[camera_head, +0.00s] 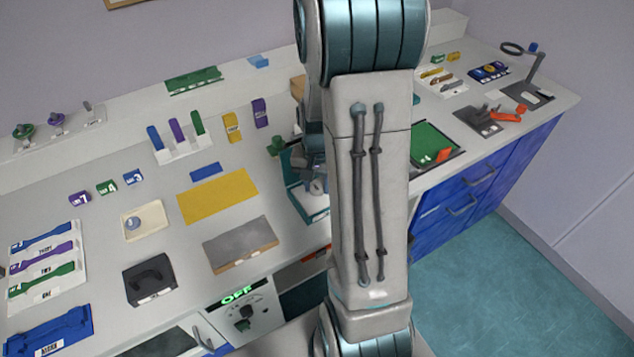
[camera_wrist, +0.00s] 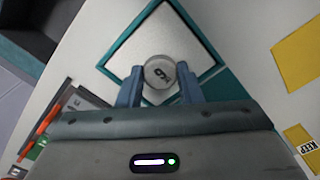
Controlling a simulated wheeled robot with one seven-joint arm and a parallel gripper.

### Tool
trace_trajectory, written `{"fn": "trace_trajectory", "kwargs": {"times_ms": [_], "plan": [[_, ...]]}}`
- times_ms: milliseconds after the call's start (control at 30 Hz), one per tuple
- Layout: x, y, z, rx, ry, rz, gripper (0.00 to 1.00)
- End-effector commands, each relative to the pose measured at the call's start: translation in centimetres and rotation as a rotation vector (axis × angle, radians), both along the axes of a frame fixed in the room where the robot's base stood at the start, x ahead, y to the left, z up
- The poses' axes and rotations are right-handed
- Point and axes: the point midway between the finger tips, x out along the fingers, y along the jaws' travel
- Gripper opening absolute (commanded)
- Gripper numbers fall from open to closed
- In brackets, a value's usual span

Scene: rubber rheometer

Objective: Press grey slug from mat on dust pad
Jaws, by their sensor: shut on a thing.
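My gripper (camera_wrist: 160,78) is shut on a grey round slug (camera_wrist: 160,71) with dark marking on its face, seen in the wrist view. The two blue fingers hold it from either side. The slug is over a pale square plate (camera_wrist: 127,52) with a teal border; I cannot tell whether it touches the plate. In the head view my arm hides most of the gripper. A yellow mat (camera_head: 217,195) and a grey slab (camera_head: 240,245) lie left of it. No label shows which is the dust pad.
A black handled block (camera_head: 149,280) and a control panel reading OFF (camera_head: 245,312) are near the front edge. A white rack (camera_head: 182,150) with coloured upright pieces stands behind. A green tray (camera_head: 433,143) is right of my arm. Bench space between the pads is clear.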

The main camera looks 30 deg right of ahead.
Motion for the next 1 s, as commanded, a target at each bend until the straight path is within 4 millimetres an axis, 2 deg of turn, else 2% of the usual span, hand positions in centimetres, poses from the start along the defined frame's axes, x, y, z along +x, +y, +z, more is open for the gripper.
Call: {"fn": "trace_trajectory", "kwargs": {"times_ms": [1000], "plan": [[-0.01,0.01,-0.97,0.000,0.000,0.000,0.11]]}}
